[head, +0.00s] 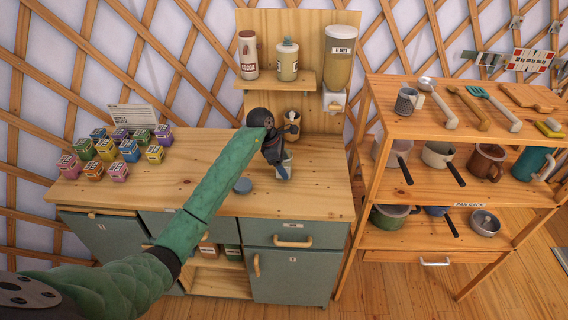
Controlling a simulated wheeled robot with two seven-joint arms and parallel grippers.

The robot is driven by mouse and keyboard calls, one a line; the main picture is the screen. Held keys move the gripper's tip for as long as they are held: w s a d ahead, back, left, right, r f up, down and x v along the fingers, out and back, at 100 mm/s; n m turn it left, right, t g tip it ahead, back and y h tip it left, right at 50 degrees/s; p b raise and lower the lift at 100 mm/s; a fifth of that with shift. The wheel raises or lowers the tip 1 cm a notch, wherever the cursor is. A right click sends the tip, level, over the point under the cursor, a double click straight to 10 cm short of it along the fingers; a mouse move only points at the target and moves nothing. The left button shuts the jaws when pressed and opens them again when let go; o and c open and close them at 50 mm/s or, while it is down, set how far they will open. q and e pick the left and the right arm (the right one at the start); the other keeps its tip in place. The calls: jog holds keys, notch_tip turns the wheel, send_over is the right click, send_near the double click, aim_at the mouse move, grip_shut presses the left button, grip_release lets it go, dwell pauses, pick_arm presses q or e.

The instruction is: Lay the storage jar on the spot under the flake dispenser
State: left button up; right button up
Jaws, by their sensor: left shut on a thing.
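The flake dispenser (341,55) is a tall tan container with a white lid and a label, mounted at the upper right of the wooden back panel. Its white outlet box (333,102) is below it. My left gripper (285,168) is above the counter, left of and nearer than the dispenser. It is shut on a small pale object, which I take to be the storage jar (288,158); the dark gripper hides much of it. The counter under the outlet looks bare, and I cannot make out a marked spot there. My right gripper is not in view.
A tan container (292,122) stands behind my gripper. Several colored boxes (129,151) stand at the left. A shelf (278,83) holds two jars. A wooden rack (455,122) with pots and utensils stands close at the right.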

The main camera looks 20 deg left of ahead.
pick_arm(q)
jog(key=shift+f, duration=0.1)
jog(key=o, duration=0.7)
jog(key=shift+c, duration=0.2)
jog(key=o, duration=0.4)
jog(key=shift+o, duration=0.2)
